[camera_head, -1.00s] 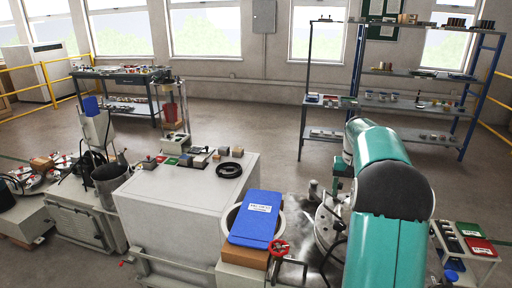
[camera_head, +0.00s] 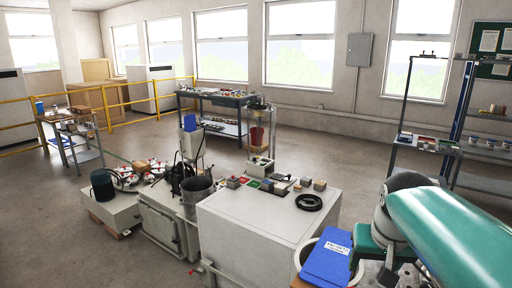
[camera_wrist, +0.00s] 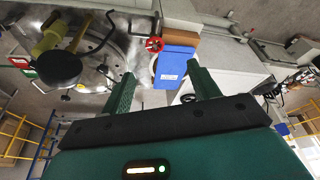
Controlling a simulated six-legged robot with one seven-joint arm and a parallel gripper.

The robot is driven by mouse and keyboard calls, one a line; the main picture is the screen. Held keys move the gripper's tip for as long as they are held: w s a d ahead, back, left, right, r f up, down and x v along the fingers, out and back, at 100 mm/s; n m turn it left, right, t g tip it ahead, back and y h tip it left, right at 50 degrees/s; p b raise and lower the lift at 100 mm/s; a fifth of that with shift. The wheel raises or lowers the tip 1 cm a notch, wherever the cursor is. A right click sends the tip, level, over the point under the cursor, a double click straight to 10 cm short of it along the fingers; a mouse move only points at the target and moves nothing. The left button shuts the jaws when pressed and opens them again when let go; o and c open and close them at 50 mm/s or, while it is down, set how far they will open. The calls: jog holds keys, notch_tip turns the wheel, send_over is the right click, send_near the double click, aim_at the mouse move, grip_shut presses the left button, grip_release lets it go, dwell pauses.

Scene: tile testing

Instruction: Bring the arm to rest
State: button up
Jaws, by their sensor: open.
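My arm (camera_head: 450,225), teal with a grey joint, reaches in from the right edge in the head view. Its far end is not clearly seen there. In the wrist view my gripper (camera_wrist: 163,88) has two green fingers spread apart with nothing between them. Beyond the fingertips lies a blue flat item with a white label (camera_wrist: 174,68), apart from the fingers. The blue item also shows in the head view (camera_head: 326,262), close to my arm at the bottom.
A large pale machine box (camera_head: 240,225) with small blocks and a black ring (camera_head: 309,202) on top stands left of my arm. A red handwheel (camera_wrist: 154,44) and a dark round pan (camera_wrist: 59,68) show in the wrist view. Open floor (camera_head: 60,215) lies at left.

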jog(key=s+a+f+n+t, duration=0.1)
jog(key=s+a+f, duration=0.3)
jog(key=s+a, duration=0.4)
jog(key=s+n, duration=0.1)
jog(key=s, duration=0.2)
jog(key=shift+f+t+y, duration=0.3)
jog(key=shift+t+y, duration=0.1)
jog(key=c, duration=0.5)
jog(key=shift+d, duration=0.1)
jog(key=shift+c, duration=0.2)
jog(key=shift+d, duration=0.1)
